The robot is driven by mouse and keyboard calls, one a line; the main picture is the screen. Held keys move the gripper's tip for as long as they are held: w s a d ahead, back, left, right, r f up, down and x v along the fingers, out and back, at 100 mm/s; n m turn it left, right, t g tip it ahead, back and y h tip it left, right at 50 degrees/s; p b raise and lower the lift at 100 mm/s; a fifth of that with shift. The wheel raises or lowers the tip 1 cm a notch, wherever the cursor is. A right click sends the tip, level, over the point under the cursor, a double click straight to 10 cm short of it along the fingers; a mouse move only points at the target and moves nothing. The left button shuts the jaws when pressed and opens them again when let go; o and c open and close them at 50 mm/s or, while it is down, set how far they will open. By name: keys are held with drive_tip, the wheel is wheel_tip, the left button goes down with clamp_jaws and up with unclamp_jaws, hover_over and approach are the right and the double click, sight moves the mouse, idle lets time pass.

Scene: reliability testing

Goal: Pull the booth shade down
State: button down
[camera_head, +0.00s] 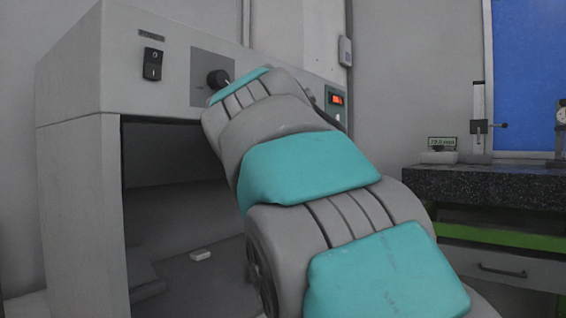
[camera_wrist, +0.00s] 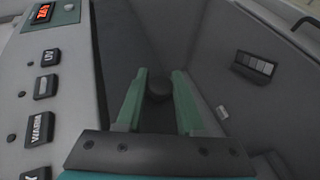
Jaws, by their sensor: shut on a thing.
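The grey booth (camera_head: 70,110) stands open at the front in the head view, with a dark interior below its control panel. In the wrist view, my gripper (camera_wrist: 159,74) has its two green fingers on either side of a dark round knob (camera_wrist: 158,90) and is shut on it. The knob lies beside the dark band (camera_wrist: 125,35) along the panel's edge. I cannot tell whether this band is the shade. In the head view my arm covers the booth's right part and hides the gripper's fingers and the held knob.
The booth panel carries a rocker switch (camera_head: 152,63), a black dial (camera_head: 218,79) and a lit red display (camera_head: 337,99). A small white block (camera_head: 201,255) and a grey-scale card (camera_wrist: 254,66) are inside. A dark stone bench (camera_head: 490,187) stands at right.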

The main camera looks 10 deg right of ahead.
idle(0.5)
drive_tip(key=c, duration=0.6)
unclamp_jaws()
drive_tip(key=shift+o, duration=0.2)
drive_tip(key=shift+s, duration=0.15)
drive_tip(key=v, duration=0.7)
drive_tip(key=shift+s+r, duration=0.2)
drive_tip(key=shift+s, duration=0.05)
